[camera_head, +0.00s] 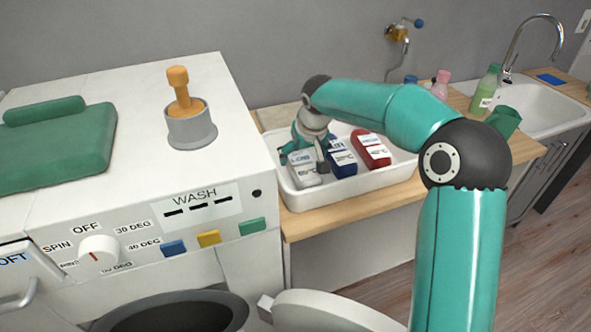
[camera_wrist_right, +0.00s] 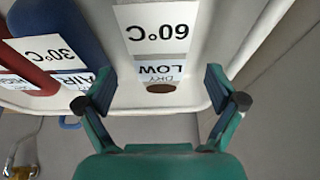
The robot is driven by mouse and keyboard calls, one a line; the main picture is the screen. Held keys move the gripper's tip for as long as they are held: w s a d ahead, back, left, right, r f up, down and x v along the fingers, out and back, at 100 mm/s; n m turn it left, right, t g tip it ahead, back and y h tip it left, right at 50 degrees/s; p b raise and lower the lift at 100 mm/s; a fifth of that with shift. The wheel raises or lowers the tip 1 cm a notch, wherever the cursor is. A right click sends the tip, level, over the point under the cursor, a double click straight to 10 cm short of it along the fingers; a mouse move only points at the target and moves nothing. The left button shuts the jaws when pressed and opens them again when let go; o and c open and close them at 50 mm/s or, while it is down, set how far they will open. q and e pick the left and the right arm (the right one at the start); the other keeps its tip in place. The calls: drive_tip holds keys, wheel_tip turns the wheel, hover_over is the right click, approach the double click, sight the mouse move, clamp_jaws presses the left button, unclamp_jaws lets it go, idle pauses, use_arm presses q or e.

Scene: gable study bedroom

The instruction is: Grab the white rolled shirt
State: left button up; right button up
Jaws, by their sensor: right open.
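The white rolled shirt (camera_head: 306,179) lies at the left end of a white tray (camera_head: 340,193), with labels on it. My right gripper (camera_head: 303,154) is over the shirt's end of the tray and partly covers the shirt. My left gripper is out of view.
A blue roll (camera_head: 342,163) and a red roll (camera_head: 373,152) lie beside the shirt. The white washing machine (camera_head: 140,190) stands close on the left, with a grey cup (camera_head: 190,130) on top. Bottles (camera_head: 486,88) and a sink (camera_head: 540,110) are at the right.

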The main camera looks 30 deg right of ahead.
sight(301, 160)
drive_tip(key=shift+p+x, duration=0.55)
drive_tip(key=shift+x, duration=2.3)
drive_tip(key=shift+w+r, duration=0.1)
drive_tip(key=c, duration=1.3)
drive_tip(key=shift+c, duration=0.2)
